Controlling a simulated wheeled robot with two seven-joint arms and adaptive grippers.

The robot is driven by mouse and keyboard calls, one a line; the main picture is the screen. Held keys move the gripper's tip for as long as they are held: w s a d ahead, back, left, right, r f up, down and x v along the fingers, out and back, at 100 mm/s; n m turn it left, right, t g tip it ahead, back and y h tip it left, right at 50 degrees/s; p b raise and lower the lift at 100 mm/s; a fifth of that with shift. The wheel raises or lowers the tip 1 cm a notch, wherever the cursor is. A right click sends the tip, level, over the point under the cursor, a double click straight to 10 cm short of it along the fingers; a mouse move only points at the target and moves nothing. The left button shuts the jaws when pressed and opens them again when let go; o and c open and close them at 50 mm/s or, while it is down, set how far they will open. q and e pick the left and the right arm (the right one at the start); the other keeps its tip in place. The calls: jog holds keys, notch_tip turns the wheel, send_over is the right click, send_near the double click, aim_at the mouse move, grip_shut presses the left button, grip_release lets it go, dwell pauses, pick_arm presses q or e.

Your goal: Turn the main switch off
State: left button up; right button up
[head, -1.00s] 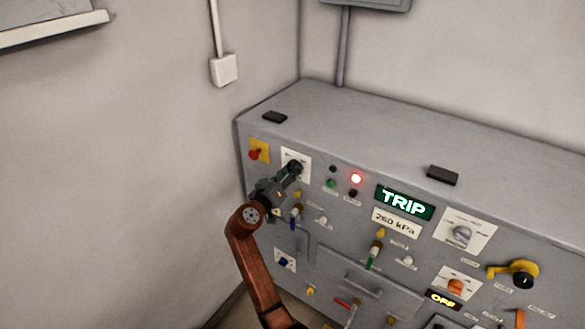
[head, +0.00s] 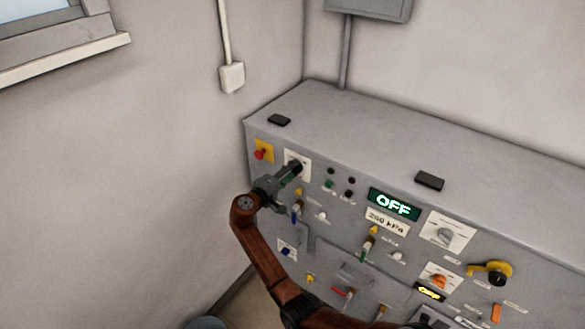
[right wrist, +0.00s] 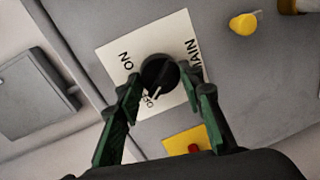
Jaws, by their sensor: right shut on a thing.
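The main switch is a black round knob on a white plate marked ON, OFF and MAIN. It shows in the right wrist view (right wrist: 158,74), with its white pointer line toward the OFF mark. In the head view its white plate (head: 303,160) is near the panel's left end, and the knob is mostly hidden by my gripper. My right gripper (head: 290,174) is at the knob, its fingers (right wrist: 163,92) on either side and shut on it. The green display (head: 394,204) reads OFF. My left gripper is not in view.
A red button on a yellow plate (head: 264,151) sits just left of the switch. Unlit lamps, small valves and a 260 kPa label (head: 387,222) lie to the right. A yellow-handled knob (head: 493,272) juts out at the far right.

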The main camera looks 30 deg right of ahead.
jog(key=shift+n+p, duration=0.5)
jog(key=shift+n, duration=0.1)
jog(key=o, duration=1.2)
jog(key=shift+c, duration=0.2)
jog(key=v, duration=1.2)
jog(key=shift+w, duration=0.1)
